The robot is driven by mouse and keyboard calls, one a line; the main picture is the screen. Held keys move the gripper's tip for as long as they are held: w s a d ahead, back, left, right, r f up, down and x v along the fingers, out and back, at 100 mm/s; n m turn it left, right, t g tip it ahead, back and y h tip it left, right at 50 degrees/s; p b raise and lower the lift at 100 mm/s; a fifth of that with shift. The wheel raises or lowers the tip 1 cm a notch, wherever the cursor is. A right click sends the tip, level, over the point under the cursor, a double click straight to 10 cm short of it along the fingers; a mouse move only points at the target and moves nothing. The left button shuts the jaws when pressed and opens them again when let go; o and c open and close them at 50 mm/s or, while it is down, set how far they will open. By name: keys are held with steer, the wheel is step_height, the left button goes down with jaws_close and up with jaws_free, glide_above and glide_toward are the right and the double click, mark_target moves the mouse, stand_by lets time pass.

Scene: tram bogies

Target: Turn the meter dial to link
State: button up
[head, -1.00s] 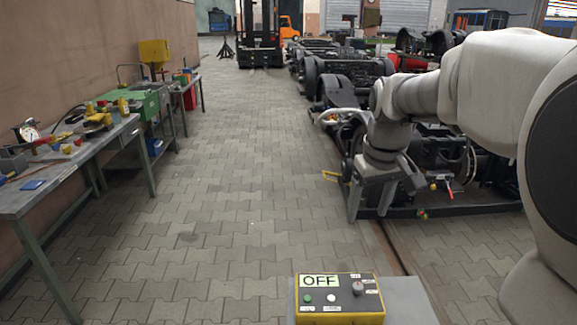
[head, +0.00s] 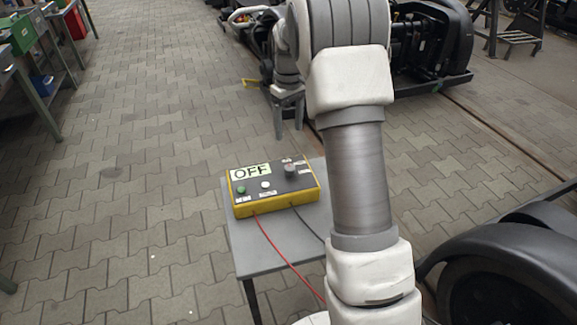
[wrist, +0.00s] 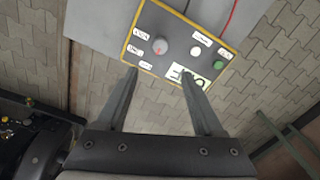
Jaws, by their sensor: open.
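The meter (head: 275,188) is a yellow-edged box with a dark top, lying on a small grey table. Its display (head: 251,172) reads OFF. The dial (head: 291,169) is a grey round knob at the right of the top, with small white labels around it. In the wrist view the dial (wrist: 163,46) shows a small red mark, but the labels are too small to read surely. My gripper (head: 288,128) is open and empty, pointing down, above and beyond the meter in the head view. In the wrist view the fingers (wrist: 160,76) overlap the box's near edge, with the dial beyond them.
The small table (head: 252,250) has bare room in front of the meter. A red lead (head: 272,243) and a dark lead run off the box. A green button (head: 241,190) and a white button (head: 265,184) sit on its top. Black bogies (head: 430,50) stand behind; workbenches (head: 35,85) stand left.

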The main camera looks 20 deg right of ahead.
mark_target(289, 166)
step_height(289, 166, down, 13)
steer(key=b, duration=0.4)
steer(key=shift+f, duration=0.15)
jaws_close()
